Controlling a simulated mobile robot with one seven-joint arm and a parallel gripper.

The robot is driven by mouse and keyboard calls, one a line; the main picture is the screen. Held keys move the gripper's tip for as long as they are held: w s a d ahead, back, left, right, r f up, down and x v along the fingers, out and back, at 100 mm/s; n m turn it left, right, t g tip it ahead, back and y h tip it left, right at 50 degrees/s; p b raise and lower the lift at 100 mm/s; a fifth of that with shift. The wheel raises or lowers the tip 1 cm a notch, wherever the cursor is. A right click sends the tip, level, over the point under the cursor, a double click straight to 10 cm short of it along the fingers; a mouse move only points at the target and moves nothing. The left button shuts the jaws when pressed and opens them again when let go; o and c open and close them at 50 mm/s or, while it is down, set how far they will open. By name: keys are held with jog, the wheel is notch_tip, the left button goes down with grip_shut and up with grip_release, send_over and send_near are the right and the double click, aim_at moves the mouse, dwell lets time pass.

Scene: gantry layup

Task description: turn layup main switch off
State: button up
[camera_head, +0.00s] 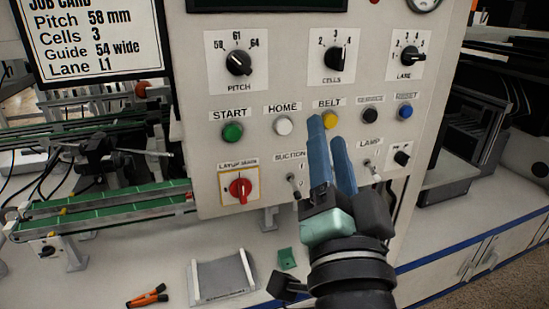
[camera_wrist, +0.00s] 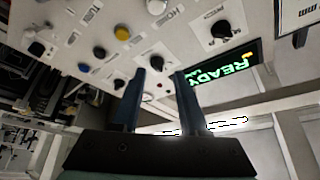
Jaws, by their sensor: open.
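The layup main switch (camera_head: 240,188) is a red rotary knob on a yellow plate at the lower left of the control panel. Its label above is small and blurred. The knob's handle looks roughly upright. I cannot make the switch out in the wrist view. My gripper (camera_head: 329,130) is open and empty in front of the panel, to the right of the switch and higher, with its blue fingers near the BELT button. In the wrist view, my gripper (camera_wrist: 160,75) shows its two fingers apart, with the panel behind them.
The grey panel (camera_head: 205,105) carries START, HOME and BELT buttons, PITCH, CELLS and LANE knobs, and SUCTION (camera_head: 294,182) and LAMP (camera_head: 371,170) toggles. A green READY screen (camera_wrist: 222,70) shows. A grey tray (camera_head: 222,278) and orange-handled tool (camera_head: 148,297) lie on the bench below.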

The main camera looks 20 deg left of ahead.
notch_tip(320, 180, down, 3)
jog(key=a+m+g+y+p, duration=0.1)
jog(key=m+g+p, duration=0.2)
jog(key=m+p, duration=0.2)
jog(key=m+g+y+p, duration=0.3)
jog(key=m+p, duration=1.2)
jog(key=m, duration=0.3)
send_near(243, 187)
jog(key=p+x, duration=0.1)
jog(key=x, duration=0.7)
jog(key=shift+w+a, duration=0.1)
jog(key=shift+w, duration=0.05)
grip_shut()
